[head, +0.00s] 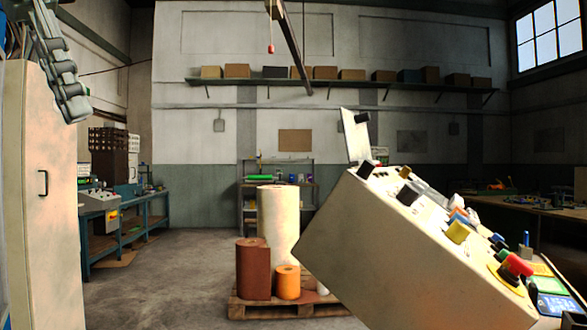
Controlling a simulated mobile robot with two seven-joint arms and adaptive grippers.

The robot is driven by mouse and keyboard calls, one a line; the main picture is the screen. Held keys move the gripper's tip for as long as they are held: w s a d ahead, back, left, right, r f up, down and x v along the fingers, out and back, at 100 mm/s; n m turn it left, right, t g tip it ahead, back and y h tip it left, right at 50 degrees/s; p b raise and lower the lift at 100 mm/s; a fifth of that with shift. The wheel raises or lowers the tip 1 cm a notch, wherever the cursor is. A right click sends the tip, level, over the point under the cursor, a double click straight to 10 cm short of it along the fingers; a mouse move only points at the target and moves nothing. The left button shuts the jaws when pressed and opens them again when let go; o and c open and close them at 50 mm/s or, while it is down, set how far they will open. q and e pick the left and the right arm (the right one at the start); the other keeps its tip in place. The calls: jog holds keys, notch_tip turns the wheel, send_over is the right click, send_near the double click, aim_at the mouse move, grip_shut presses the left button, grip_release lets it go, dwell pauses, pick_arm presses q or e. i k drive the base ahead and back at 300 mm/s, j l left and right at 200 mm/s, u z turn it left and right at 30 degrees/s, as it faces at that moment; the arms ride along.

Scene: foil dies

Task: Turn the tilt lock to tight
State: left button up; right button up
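A large beige control console (385,235) stands at the right with a sloping top. Its top carries several controls: a black knob (366,168), a yellow knob (458,231) and a red knob (517,265) among them. An upright plate (354,137) with a black knob (361,118) rises at its far left end. No label is legible, so I cannot tell which control is the tilt lock or how it is set. My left gripper (72,105) is at the upper left, far from the console, touching none of its controls. Its finger opening is unclear. My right gripper is out of view.
A beige cabinet (42,200) stands close at the left, below my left gripper. Rolls, including a tall white one (279,222), stand on a wooden pallet (250,310) left of the console. Blue workbenches (145,218) line the left wall. The floor between is clear.

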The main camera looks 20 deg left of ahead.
aim_at(364, 171)
jog(key=i+j+z, duration=0.2)
jog(key=j+z, duration=0.3)
jog(key=i+j+z, duration=0.2)
jog(key=j+z, duration=0.15)
jog(key=z, duration=0.15)
jog(key=j+z, duration=1)
jog(key=k+j+z, duration=0.1)
jog(key=j+z, duration=0.4)
